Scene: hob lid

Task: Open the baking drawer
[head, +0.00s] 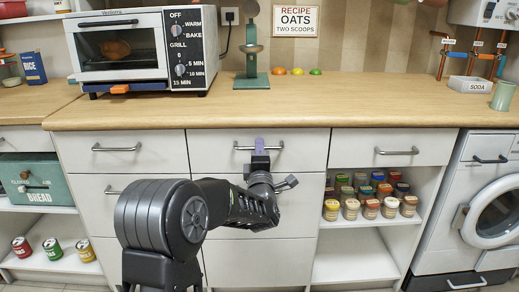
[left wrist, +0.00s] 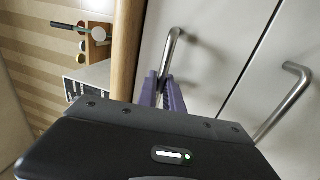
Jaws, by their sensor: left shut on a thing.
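A white drawer (head: 212,155) is in the top row, under the middle of the counter in the head view. Its front looks flush with its neighbours. It has a grey bar handle (head: 275,146). My left gripper (head: 259,146) is at the middle of this handle, with purple fingers shut on it. In the left wrist view the purple fingers (left wrist: 163,91) close around the handle bar (left wrist: 172,46). The fingers hide part of the bar. I see no label naming the baking drawer. My right gripper is not in view.
The wooden counter (head: 330,113) runs above the drawers. An oven (head: 135,52) and a green scale (head: 252,75) stand on it. Open shelves with jars (head: 370,193) are to the right, beside a washing machine (head: 490,205). Another bar handle (left wrist: 285,100) shows in the left wrist view.

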